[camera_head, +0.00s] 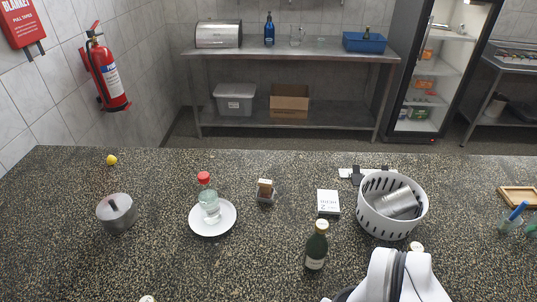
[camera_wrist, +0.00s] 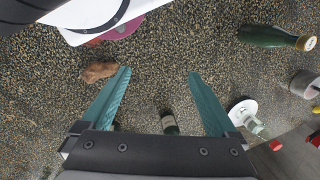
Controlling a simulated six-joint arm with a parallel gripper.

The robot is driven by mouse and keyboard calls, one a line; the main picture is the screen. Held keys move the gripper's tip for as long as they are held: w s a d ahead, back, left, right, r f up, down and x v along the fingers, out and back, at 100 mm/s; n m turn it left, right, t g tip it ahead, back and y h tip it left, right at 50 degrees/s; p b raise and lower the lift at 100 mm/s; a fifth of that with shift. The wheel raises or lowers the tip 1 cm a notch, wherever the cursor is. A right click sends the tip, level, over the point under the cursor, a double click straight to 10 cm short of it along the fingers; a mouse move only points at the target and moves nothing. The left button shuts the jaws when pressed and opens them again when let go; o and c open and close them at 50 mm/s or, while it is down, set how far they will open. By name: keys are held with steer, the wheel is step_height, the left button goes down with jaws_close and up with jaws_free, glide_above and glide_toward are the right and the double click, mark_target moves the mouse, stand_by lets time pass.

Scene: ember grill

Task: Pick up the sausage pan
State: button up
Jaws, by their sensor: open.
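I cannot make out a pan with sausages for certain in either view. A round grey metal pot (camera_head: 117,212) with a dark upright handle or knob stands at the left of the counter. What seems to be the same pot is cut by the right edge of the wrist view (camera_wrist: 304,85). My gripper (camera_wrist: 161,76) is open, its two teal fingers apart with only bare speckled counter between their tips. A brown lump (camera_wrist: 98,72) lies on the counter just left of the left fingertip. The gripper does not show in the head view, where my white arm covers the front right.
A dark bottle (camera_head: 316,250) stands near the arm. A white plate (camera_head: 226,226) holds a red-capped clear bottle (camera_head: 210,202). A white basket (camera_head: 393,228) holds a metal container. A small white box (camera_head: 328,203) stands mid-counter. Another green bottle (camera_wrist: 268,36) is at upper right.

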steer(key=w+a+f+n+t, duration=0.1)
steer(key=w+a+n+t, duration=0.2)
steer(key=w, duration=0.8)
steer(key=t+h, duration=0.4)
steer(key=t, duration=0.6)
glide_above(265, 185)
steer(key=s+a, duration=0.2)
steer(key=s, duration=1.1)
step_height(265, 185, down, 11)
steer(key=shift+n+t, duration=0.3)
steer(key=x, duration=0.9)
steer(key=shift+w+d+f, duration=0.25)
steer(key=shift+w+f, duration=0.05)
steer(key=x, duration=0.3)
steer(key=a+x, duration=0.1)
steer(key=x, duration=0.1)
steer(key=shift+w+d+f, duration=0.2)
steer(key=shift+w, duration=0.15)
jaws_close()
